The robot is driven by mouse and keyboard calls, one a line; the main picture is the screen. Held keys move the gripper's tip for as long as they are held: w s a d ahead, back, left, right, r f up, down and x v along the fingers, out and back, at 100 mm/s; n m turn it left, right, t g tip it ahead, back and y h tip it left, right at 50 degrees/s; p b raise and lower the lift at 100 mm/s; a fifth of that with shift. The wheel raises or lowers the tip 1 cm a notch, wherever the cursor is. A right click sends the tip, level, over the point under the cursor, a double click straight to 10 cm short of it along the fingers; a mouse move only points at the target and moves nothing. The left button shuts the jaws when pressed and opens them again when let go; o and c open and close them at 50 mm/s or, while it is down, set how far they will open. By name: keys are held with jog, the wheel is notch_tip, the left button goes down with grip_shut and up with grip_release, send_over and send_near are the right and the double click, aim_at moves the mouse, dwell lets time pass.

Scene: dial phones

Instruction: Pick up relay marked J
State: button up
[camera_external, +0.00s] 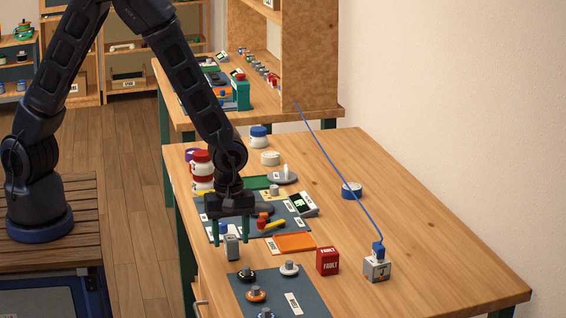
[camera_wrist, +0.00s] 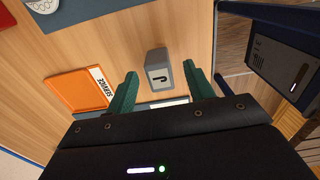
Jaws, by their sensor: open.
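The relay marked J is a small grey block (camera_external: 232,248) standing upright on the wooden table at the near left. In the wrist view its light face with a black J (camera_wrist: 159,77) shows between the two green fingers. My gripper (camera_external: 231,239) is open, pointing down over the relay. In the wrist view my gripper's fingertips (camera_wrist: 160,69) lie on either side of the block, with a gap visible on both sides. I cannot tell how far down the fingers reach beside it.
An orange tray (camera_external: 293,243) lies right of the relay, with a red FAULT box (camera_external: 327,261) beyond it. A dark mat (camera_external: 284,299) with several knobs is in front. A grey box with a blue plug and cable (camera_external: 377,268) stands right. The table's right part is clear.

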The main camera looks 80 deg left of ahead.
aim_at(231, 238)
jog(key=shift+a+f, duration=0.1)
jog(key=shift+f, duration=1.65)
jog(key=shift+c, duration=0.2)
jog(key=c, duration=1.1)
jog(key=shift+o, duration=0.2)
